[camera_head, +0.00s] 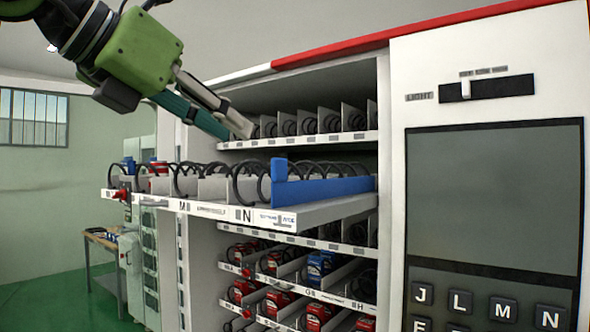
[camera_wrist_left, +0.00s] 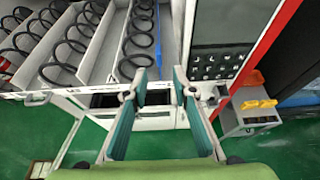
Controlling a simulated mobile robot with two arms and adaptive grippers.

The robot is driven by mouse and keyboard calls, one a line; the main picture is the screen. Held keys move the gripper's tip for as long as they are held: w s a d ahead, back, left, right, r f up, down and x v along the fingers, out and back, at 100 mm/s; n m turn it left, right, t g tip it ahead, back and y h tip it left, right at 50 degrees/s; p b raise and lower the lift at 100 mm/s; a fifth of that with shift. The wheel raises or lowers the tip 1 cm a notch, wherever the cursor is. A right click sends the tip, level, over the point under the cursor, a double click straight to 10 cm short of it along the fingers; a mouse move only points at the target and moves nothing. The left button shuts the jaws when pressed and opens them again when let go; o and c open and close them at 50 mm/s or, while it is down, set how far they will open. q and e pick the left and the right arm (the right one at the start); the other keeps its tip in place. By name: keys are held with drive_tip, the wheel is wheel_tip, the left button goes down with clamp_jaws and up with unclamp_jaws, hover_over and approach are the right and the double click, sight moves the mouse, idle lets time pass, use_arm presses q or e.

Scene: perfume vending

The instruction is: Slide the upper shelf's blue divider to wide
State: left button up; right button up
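The blue divider (camera_head: 325,190) stands upright along the right part of the pulled-out shelf (camera_head: 225,210), right of the spiral coils. Its front end is a raised blue tab. A printed position label (camera_head: 285,220) with a small marker is on the shelf's front strip below the tab; I cannot read it surely. My left gripper (camera_head: 233,128) comes in from the upper left, above and behind the shelf front, apart from the divider. In the left wrist view its two teal fingers (camera_wrist_left: 158,90) are spread with nothing between them. My right gripper is not in view.
A fixed coil row (camera_head: 330,138) is close behind my fingertips. Lower shelves hold red and blue boxes (camera_head: 320,268). The control panel (camera_head: 490,200) stands right of the shelves. Open room lies left of the machine, with a wooden table (camera_head: 105,243). Yellow items (camera_wrist_left: 258,105) show in the wrist view.

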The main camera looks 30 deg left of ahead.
sight(277, 161)
use_arm(q)
drive_tip(key=p+x, duration=0.4)
drive_tip(key=x, duration=0.8)
drive_tip(key=shift+w+a, duration=0.15)
drive_tip(key=shift+w, duration=0.25)
drive_tip(key=shift+w+f, duration=0.25)
drive_tip(key=shift+w, duration=0.1)
clamp_jaws()
